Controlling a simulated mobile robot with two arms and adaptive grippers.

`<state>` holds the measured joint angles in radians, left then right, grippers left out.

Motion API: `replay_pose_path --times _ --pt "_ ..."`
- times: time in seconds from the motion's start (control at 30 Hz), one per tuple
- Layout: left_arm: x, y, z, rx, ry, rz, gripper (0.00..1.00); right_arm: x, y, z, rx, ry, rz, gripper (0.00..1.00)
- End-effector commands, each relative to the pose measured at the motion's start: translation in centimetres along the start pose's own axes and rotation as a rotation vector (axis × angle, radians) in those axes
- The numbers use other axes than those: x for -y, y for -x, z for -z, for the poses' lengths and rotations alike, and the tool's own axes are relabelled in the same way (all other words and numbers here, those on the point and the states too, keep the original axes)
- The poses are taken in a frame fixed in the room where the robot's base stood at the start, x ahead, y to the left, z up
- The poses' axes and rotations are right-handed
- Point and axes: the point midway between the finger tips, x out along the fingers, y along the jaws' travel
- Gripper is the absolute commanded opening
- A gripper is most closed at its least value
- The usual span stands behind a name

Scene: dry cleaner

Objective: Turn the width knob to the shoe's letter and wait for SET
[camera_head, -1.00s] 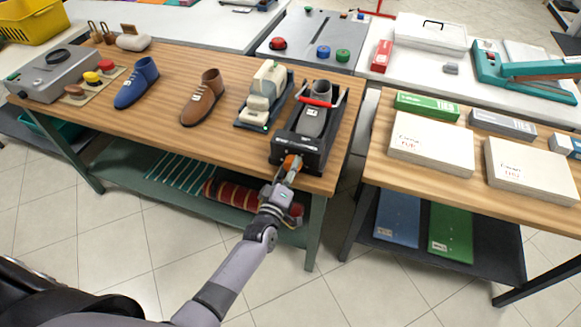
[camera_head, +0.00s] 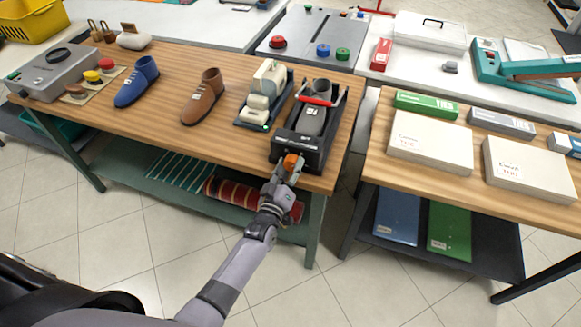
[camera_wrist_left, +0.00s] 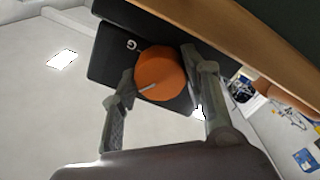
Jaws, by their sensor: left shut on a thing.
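The orange width knob (camera_head: 291,161) sits on the front of a black shoe stretcher (camera_head: 283,146) at the table's front edge. In the left wrist view the knob (camera_wrist_left: 160,74) has a pale pointer line, and a white letter that looks like a tilted G is on the dark face beside it. My left gripper (camera_head: 287,170) is shut on the knob, with one finger on each side in the left wrist view (camera_wrist_left: 163,98). A grey shoe (camera_head: 311,121) with a small white label sits in the stretcher under a red bar. Its letter is too small to read. My right gripper is out of view.
A brown shoe (camera_head: 203,101) and a blue shoe (camera_head: 137,84) stand farther left. A gap separates this table from the right table with white boxes (camera_head: 430,140).

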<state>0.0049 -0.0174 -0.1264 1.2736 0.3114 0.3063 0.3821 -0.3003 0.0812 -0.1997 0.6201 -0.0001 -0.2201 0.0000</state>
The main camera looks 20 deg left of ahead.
Motion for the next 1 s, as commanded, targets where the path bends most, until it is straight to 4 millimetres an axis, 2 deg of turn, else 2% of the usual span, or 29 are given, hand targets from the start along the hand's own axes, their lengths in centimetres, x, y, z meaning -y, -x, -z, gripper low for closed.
replay_pose_path --times 0.17,0.2,0.5,0.83,1.0 --pt "0.1 0.1 -0.2 0.005 0.001 0.003 0.14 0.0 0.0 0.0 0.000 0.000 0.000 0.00" --pt "0.1 0.1 -0.2 0.005 0.001 0.003 0.43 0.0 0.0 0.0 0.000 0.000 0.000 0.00" --pt "0.1 0.1 -0.1 0.002 0.001 0.001 0.62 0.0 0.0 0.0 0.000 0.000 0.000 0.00" --pt "0.1 0.3 -0.1 0.001 0.001 0.001 0.62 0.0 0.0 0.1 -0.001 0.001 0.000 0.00" --pt "0.1 2.4 -0.1 0.003 0.001 0.002 0.62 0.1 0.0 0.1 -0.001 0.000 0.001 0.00"
